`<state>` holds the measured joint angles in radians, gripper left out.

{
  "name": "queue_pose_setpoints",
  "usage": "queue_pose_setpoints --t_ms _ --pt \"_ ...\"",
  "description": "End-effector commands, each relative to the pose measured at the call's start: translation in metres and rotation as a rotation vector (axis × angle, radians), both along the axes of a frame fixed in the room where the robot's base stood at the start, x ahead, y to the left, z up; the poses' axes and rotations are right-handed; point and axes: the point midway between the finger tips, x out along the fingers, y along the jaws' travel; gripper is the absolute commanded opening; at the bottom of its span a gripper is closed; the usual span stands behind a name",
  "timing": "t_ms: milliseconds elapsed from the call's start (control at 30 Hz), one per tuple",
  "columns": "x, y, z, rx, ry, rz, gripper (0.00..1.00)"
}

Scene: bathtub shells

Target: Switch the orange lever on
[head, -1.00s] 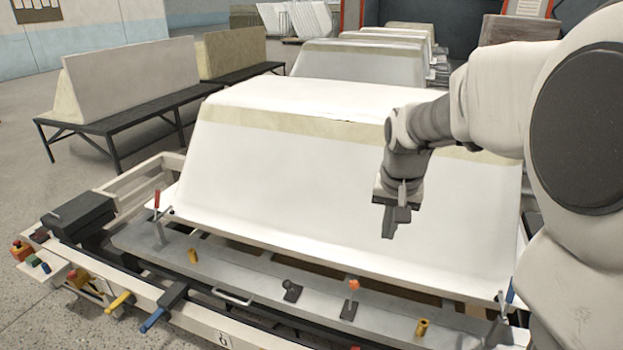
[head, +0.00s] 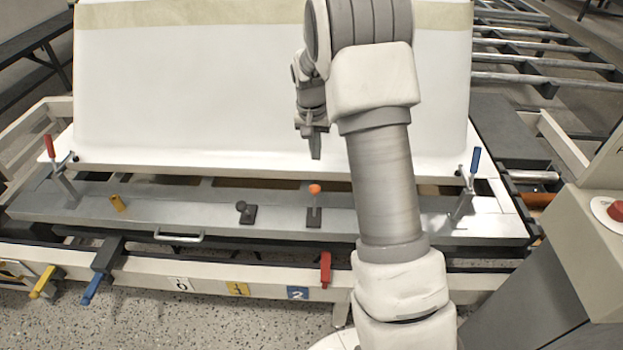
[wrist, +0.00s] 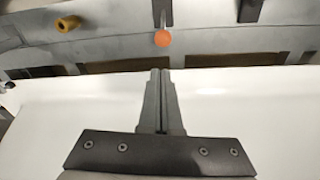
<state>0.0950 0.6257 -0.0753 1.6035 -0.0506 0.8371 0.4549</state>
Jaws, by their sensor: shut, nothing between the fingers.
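The orange lever (head: 315,189) is a small orange knob on a short stem, set on a dark base plate on the grey metal rail. In the wrist view the orange knob (wrist: 163,39) is just beyond my fingertips, near the picture's middle. My gripper (head: 316,156) hangs above the rail in front of the white shell, fingers pointing down, a little above the knob in the picture. In the wrist view my gripper (wrist: 160,72) is shut with its two fingers together and nothing between them. A gap shows between fingertips and knob.
A black-knobbed lever (head: 242,208) stands left of the orange one. A yellow peg (head: 118,203), a red-handled clamp (head: 50,148) and a blue-handled clamp (head: 475,160) are on the rail. The white shell (head: 200,90) rises behind. A control box (head: 590,220) stands at right.

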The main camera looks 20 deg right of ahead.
Motion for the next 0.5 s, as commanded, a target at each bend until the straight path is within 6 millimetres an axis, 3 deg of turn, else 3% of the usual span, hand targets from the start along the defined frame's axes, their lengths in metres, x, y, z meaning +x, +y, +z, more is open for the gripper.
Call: queue_pose_setpoints --t_ms 500 --pt "0.0015 -0.0014 -0.0099 -0.001 0.005 -0.006 0.00"
